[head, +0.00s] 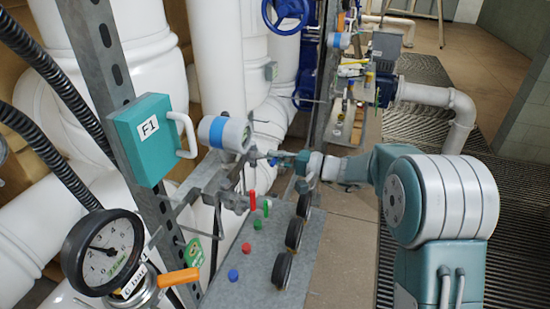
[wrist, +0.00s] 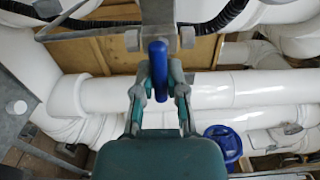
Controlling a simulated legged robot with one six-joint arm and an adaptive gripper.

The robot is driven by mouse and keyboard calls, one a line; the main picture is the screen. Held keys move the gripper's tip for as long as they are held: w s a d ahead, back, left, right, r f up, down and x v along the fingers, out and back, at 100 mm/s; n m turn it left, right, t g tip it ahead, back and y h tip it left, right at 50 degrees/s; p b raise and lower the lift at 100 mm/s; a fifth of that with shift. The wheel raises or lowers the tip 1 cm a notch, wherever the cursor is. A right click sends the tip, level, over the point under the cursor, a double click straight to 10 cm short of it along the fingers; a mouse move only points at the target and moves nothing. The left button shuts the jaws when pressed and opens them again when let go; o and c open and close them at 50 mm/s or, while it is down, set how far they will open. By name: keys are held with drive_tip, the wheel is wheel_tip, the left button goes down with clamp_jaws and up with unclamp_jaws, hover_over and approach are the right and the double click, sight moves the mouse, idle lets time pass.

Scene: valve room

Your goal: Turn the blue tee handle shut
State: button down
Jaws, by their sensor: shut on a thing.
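The blue tee handle (wrist: 158,68) stands upright in the picture in the wrist view, in front of a grey metal bracket. My gripper (wrist: 159,92) has one finger on each side of it and is shut on it. In the head view my gripper (head: 292,160) reaches in from the right at the pipe fittings beside the round white-and-blue gauge. Only a small bit of blue shows at its fingertips there, so the handle's angle is hard to tell from that view.
A red lever (head: 252,200) and a green lever (head: 266,208) hang just below the fittings. A grey panel (head: 262,262) with buttons and black knobs lies below. A teal box (head: 150,138) and a dial gauge (head: 103,252) stand at left.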

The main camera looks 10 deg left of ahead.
drive_tip(key=shift+f, duration=0.2)
drive_tip(key=c, duration=0.7)
unclamp_jaws()
drive_tip(key=shift+w, duration=0.1)
drive_tip(key=d, duration=0.4)
drive_tip(key=s+d, duration=0.1)
drive_tip(key=d, duration=0.7)
drive_tip(key=shift+s, duration=0.3)
drive_tip(key=shift+a, duration=0.1)
